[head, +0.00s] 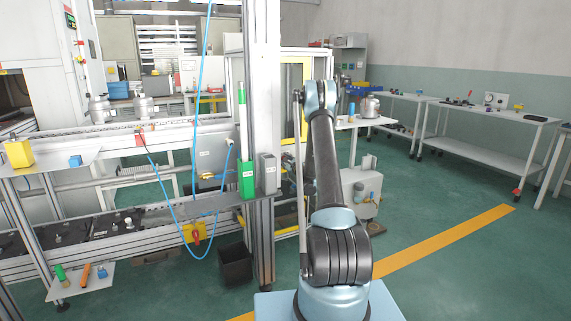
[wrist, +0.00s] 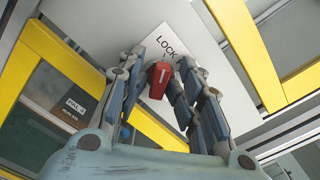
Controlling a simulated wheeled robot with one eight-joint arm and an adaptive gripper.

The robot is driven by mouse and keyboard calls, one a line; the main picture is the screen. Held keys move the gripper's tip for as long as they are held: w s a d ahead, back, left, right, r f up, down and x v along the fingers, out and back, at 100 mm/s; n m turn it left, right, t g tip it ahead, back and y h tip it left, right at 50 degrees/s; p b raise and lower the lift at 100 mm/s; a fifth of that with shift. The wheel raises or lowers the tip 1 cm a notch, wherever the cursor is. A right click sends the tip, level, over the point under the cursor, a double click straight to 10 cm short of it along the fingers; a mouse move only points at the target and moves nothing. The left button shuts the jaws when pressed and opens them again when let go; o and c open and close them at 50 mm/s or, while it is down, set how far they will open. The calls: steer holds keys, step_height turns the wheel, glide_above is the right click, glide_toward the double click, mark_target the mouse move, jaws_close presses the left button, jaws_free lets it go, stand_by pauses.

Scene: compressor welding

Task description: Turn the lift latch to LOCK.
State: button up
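In the wrist view a red lift latch (wrist: 158,79) with a white line on its face sits on a white plate (wrist: 208,62). The word LOCK is printed on the plate just above the latch, tilted in the picture. The white line runs nearly upright in the picture. My gripper (wrist: 160,72) is open, with one finger on each side of the latch. Small gaps seem to show between latch and fingers; I cannot tell whether either finger touches it. In the head view my arm hides the gripper and the latch.
Yellow frame bars (wrist: 265,50) flank the plate in the wrist view, with a dark labelled panel (wrist: 62,110) at left. In the head view a metal post (head: 262,130) stands left of my arm. White tables (head: 490,115) stand at right, with open green floor before them.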

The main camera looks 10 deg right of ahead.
steer(key=v, duration=0.7)
steer(key=shift+s, duration=0.2)
steer(key=shift+d, duration=0.1)
stand_by(0.5)
